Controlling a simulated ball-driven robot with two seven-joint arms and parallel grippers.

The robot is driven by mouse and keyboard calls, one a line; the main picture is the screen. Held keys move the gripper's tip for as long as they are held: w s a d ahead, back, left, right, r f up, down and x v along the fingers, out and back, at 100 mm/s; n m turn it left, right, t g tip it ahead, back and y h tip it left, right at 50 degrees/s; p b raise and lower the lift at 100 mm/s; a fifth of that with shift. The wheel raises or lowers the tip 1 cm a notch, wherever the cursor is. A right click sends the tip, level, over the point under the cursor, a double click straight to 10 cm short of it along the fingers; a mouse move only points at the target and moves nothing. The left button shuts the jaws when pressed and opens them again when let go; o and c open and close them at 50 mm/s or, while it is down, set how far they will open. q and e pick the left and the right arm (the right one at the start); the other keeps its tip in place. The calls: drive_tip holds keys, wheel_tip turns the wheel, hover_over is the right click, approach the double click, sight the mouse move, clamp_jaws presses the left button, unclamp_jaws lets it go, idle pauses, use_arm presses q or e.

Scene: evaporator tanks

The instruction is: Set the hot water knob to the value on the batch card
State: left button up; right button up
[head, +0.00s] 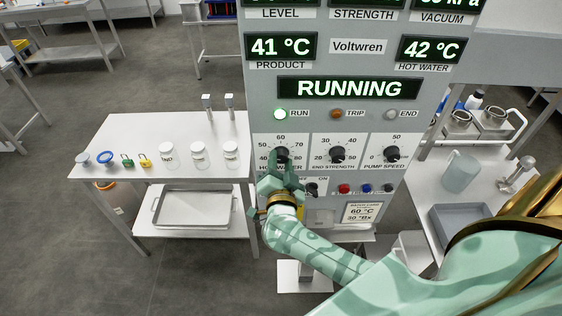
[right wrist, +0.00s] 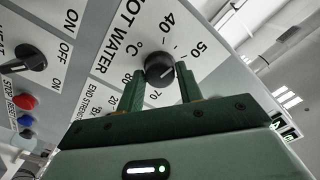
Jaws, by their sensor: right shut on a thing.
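The black hot water knob (head: 281,153) is on the grey control panel, on a scale with 50, 60 and 70 visible around its top. My right gripper (head: 281,172) reaches it from below and is shut on it. In the right wrist view, the two green fingers of the gripper (right wrist: 162,72) stand on either side of the knob (right wrist: 159,69). A pale mark on the knob points to the lower right, and a finger hides the scale there. The batch card (head: 362,212) reads 60 °C. The hot water display (head: 431,49) reads 42 °C. My left gripper is not in view.
The end strength knob (head: 337,154) and pump speed knob (head: 392,154) sit to the right on the panel. Below are an ON/OFF switch (head: 312,189) and red, blue and dark buttons. A side table (head: 130,136) with jars and padlocks stands left.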

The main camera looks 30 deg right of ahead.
drive_tip(key=m, duration=0.3)
drive_tip(key=shift+m+p, duration=0.3)
drive_tip(key=shift+p, duration=0.05)
drive_tip(key=m, duration=0.3)
drive_tip(key=shift+m, duration=0.3)
drive_tip(key=m, duration=0.3)
drive_tip(key=shift+f+m, duration=0.1)
drive_tip(key=shift+m, duration=0.3)
drive_tip(key=m+b, duration=0.1)
drive_tip(key=m, duration=0.3)
drive_tip(key=shift+m+b, duration=0.4)
drive_tip(key=o, duration=1)
drive_tip(key=shift+s, duration=0.1)
